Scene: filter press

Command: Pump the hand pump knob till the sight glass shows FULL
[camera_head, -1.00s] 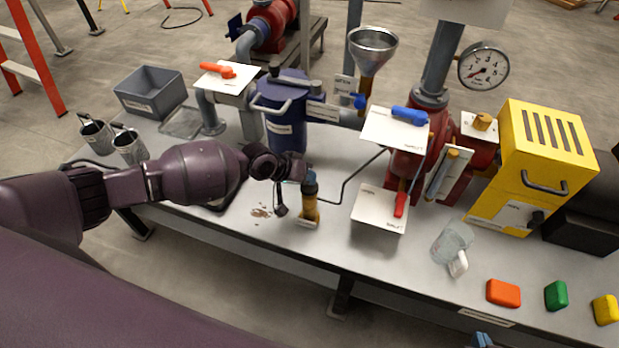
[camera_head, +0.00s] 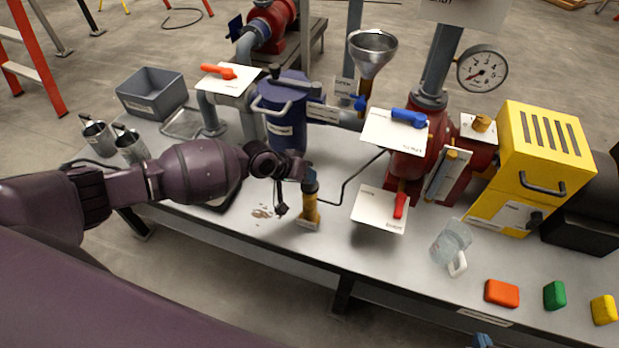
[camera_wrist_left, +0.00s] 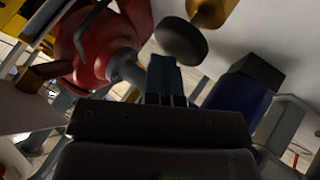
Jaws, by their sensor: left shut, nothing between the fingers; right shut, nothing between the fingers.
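The hand pump (camera_head: 310,210) is a short amber-brown cylinder standing near the front edge of the bench. Its dark knob (camera_head: 310,186) is at the top; in the left wrist view a dark round knob (camera_wrist_left: 181,41) on a brass-coloured rod shows just beyond the fingers. My left gripper (camera_head: 306,173) is shut and empty at the knob; I cannot tell whether it touches. Its blue-grey fingers show in the left wrist view (camera_wrist_left: 166,78). A narrow gauge piece with brass ends (camera_head: 447,174), possibly the sight glass, is on the red vessel; its level is unreadable. My right gripper (camera_head: 482,341) is shut, mostly out of view.
Behind the pump stand a blue vessel (camera_head: 282,118) and the red vessel (camera_head: 405,172) with white valve plates. A bent dark rod (camera_head: 347,180) runs beside the pump. A clear jug (camera_head: 450,243), a yellow box (camera_head: 540,160) and coloured blocks stand right. A brown stain (camera_head: 262,212) lies left.

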